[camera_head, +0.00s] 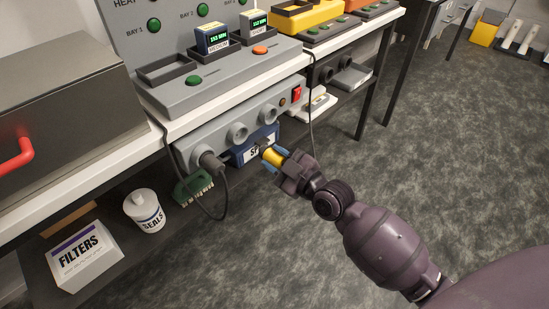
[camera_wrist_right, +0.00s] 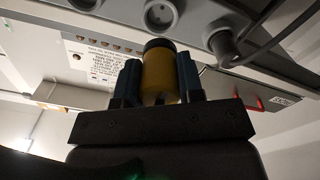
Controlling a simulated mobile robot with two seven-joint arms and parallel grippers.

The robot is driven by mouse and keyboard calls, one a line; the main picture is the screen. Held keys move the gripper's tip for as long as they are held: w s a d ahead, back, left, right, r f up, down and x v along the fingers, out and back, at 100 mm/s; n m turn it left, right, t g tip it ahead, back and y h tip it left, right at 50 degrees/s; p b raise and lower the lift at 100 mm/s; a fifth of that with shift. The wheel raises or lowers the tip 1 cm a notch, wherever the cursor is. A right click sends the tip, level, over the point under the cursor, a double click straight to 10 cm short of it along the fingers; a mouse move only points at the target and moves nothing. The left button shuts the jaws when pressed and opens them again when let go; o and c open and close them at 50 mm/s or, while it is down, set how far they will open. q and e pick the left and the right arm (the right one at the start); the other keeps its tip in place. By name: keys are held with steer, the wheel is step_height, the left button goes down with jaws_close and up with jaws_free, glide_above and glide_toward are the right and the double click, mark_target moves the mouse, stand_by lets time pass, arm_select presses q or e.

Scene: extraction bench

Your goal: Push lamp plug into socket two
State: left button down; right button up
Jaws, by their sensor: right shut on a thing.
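The socket strip (camera_head: 222,127) runs along the bench's front edge, with round sockets facing outward. A black plug (camera_head: 208,161) with a cable sits in the leftmost socket; it also shows in the wrist view (camera_wrist_right: 222,45). The middle socket (camera_head: 237,132) and the right socket (camera_head: 267,114) look empty. My right gripper (camera_head: 273,157) is shut on a yellow plug (camera_wrist_right: 160,75) with a dark front end, its blue fingers on either side. The yellow plug (camera_head: 272,155) is below and apart from the strip; in the wrist view its front lies below an empty socket (camera_wrist_right: 160,15). My left gripper is out of view.
A red switch (camera_head: 296,94) is at the strip's right end. A blue labelled box (camera_head: 242,157) sits below the strip, behind the plug. A green brush (camera_head: 192,188), a SEALS tub (camera_head: 147,212) and a FILTERS box (camera_head: 82,258) stand on the lower shelf. A thin cable hangs near my gripper.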

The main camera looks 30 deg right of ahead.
mark_target(261, 150)
stand_by(0.4)
steer(key=shift+r, duration=0.2)
steer(key=shift+w+f, duration=0.1)
steer(key=shift+w, duration=0.05)
steer(key=shift+w+a+f, duration=0.1)
steer(key=shift+w+a, duration=0.15)
steer(key=shift+w, duration=0.35)
steer(key=shift+x, duration=1.55)
steer(key=shift+w+a, duration=0.2)
steer(key=shift+w, duration=0.3)
steer(key=shift+p, duration=0.65)
steer(key=shift+x, duration=1.4)
